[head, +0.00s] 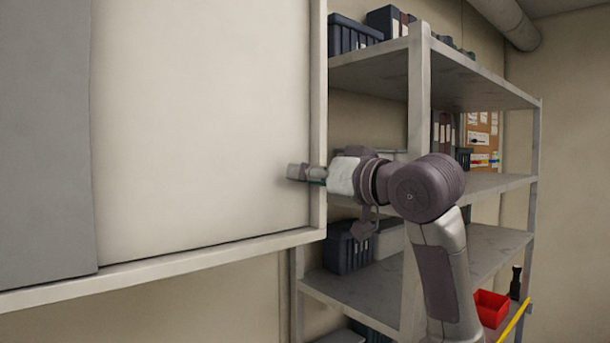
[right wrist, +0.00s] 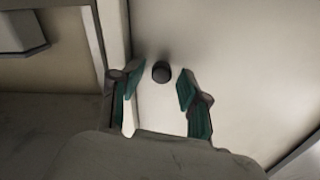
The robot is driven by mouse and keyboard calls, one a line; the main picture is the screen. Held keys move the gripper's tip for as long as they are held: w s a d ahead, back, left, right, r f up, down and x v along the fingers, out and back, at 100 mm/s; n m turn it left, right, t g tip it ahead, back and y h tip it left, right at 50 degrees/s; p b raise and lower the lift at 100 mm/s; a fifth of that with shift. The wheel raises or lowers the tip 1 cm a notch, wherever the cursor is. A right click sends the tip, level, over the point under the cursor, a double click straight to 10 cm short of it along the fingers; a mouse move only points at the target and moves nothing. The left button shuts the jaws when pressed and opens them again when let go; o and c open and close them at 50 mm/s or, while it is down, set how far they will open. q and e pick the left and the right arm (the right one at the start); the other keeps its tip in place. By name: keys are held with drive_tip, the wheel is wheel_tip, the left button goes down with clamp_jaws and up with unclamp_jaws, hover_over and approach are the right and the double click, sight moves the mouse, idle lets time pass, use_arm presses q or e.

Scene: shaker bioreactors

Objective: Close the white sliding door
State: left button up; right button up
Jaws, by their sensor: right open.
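The white sliding door (head: 200,120) is a flat cream-white panel that fills much of the left of the head view, beside the right upright of its pale frame. My right gripper (head: 298,172) reaches in from the right, in front of the door near that upright. In the right wrist view, a small dark round knob (right wrist: 161,71) stands on the white door surface (right wrist: 220,60). The open fingers of my right gripper (right wrist: 159,86) lie on either side of the knob, apart from it. In the head view the knob is hidden. My left gripper is not in view.
A grey panel (head: 45,140) stands left of the white door. The pale frame's lower rail (head: 170,268) runs below both. A grey metal shelf rack (head: 419,90) with dark bins (head: 347,250) stands to the right, close behind my right arm. A red bin (head: 491,308) sits low right.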

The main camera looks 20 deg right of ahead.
drive_tip(key=v, duration=0.7)
drive_tip(key=shift+r, duration=0.1)
